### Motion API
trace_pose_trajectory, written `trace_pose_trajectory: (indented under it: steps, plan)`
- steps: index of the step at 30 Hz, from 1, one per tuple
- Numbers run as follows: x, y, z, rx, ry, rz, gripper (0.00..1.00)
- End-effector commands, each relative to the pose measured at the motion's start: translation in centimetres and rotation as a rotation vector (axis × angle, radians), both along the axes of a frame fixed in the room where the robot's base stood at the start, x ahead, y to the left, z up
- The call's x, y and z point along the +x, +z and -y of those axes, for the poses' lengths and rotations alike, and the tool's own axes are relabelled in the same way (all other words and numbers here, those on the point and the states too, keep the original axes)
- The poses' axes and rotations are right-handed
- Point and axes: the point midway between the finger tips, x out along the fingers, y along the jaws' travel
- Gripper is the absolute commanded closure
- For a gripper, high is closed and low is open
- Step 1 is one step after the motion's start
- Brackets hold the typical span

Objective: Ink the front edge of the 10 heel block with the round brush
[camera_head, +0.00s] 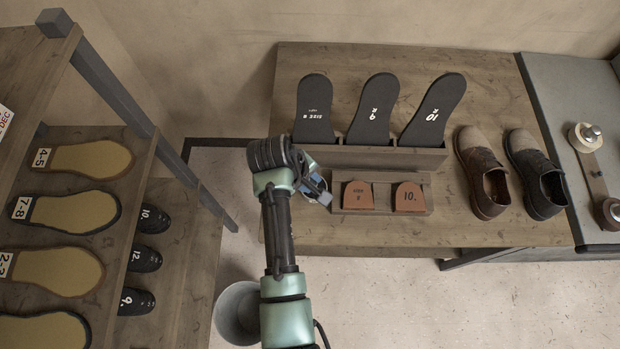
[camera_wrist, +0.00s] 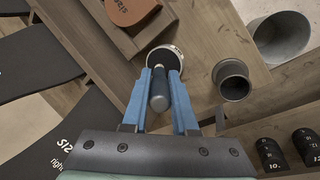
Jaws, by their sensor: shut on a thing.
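The 10 heel block (camera_head: 409,198) is a red-brown block marked "10." and stands in the right slot of a small wooden rack at the table's front. My gripper (camera_head: 319,188) is just left of that rack, near the table's left side. In the wrist view my gripper (camera_wrist: 161,72) has its blue fingers shut around the dark handle of the round brush (camera_wrist: 158,92). A round head with a pale rim shows beyond the fingertips. The brush is hidden by my arm in the head view. The 10 block's front edge is apart from the gripper.
A second heel block (camera_head: 358,196) stands left of the 10 block; it also shows in the wrist view (camera_wrist: 130,8). A grey cup (camera_wrist: 232,80) stands close to the gripper. Black soles (camera_head: 374,110) stand behind, shoes (camera_head: 483,175) at right. A bin (camera_head: 238,312) is on the floor.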

Motion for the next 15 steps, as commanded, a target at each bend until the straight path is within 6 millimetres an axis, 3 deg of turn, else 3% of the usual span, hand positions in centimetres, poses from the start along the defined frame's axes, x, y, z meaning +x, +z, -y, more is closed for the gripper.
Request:
trace_pose_trajectory:
  steps: [15]
  plan:
    - [0.01, -0.69, 0.00, 0.000, 0.000, 0.000, 1.00]
